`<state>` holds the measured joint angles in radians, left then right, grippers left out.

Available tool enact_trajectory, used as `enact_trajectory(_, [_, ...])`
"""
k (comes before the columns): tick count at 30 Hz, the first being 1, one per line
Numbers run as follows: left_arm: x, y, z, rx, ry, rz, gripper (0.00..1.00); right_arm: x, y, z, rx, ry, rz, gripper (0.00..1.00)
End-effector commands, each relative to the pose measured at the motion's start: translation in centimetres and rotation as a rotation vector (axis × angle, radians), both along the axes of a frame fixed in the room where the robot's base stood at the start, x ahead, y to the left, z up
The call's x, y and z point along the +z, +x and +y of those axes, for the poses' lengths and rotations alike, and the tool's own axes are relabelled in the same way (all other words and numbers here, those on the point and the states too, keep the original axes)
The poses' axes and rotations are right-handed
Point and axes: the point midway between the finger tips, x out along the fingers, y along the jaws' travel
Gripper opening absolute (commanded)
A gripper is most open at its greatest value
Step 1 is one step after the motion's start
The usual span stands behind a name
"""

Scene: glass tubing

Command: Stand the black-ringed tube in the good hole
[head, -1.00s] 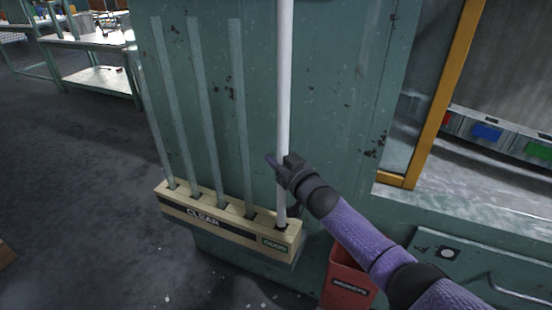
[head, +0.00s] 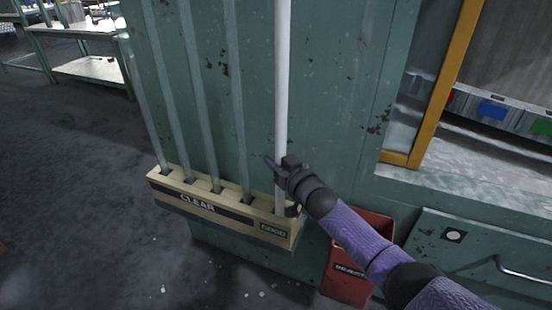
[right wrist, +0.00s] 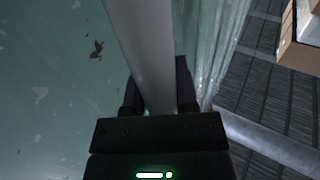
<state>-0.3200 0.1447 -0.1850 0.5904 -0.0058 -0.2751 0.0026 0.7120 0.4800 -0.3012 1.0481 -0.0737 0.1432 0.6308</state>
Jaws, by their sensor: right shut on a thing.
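A long white tube (head: 282,90) stands nearly upright in the head view, its top beyond the frame. My right gripper (head: 279,166) is shut on it near its lower end. In the right wrist view the tube (right wrist: 145,50) runs between the two fingers (right wrist: 160,92). No black ring shows on the visible part. The tube's lower end meets the top of the cream rack (head: 156,181) at its right end, above the small green label (head: 273,230). I cannot tell how deep it sits in the hole there. My left gripper is not in view.
Several clear tubes (head: 201,90) stand in the rack's holes to the left, over the "CLEAR" label. A green panel (head: 335,90) is close behind. A red bin (head: 340,283) stands at lower right, beneath my right arm. Floor at left is open.

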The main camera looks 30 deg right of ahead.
Motion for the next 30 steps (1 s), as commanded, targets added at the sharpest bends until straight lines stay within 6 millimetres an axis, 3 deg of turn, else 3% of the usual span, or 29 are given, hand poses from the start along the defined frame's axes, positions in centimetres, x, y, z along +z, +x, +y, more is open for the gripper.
enact_trajectory(7, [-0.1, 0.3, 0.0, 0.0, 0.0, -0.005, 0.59, 0.1, 0.0, 0.0, 0.0, 0.0, -0.001, 0.0])
enact_trajectory(8, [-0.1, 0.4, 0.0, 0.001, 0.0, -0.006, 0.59, 0.0, 0.0, 0.0, 0.0, 0.0, -0.001, 0.41])
enact_trajectory(13, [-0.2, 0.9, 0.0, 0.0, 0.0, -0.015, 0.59, 0.0, 0.0, 0.0, 0.0, 0.0, -0.001, 0.77])
enact_trajectory(22, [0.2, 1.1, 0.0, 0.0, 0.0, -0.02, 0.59, 0.3, -0.4, 0.0, 0.0, 0.0, -0.001, 0.78])
enact_trajectory(30, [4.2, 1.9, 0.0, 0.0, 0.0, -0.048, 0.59, 0.9, -6.2, -0.5, 0.0, 0.001, -0.002, 0.78])
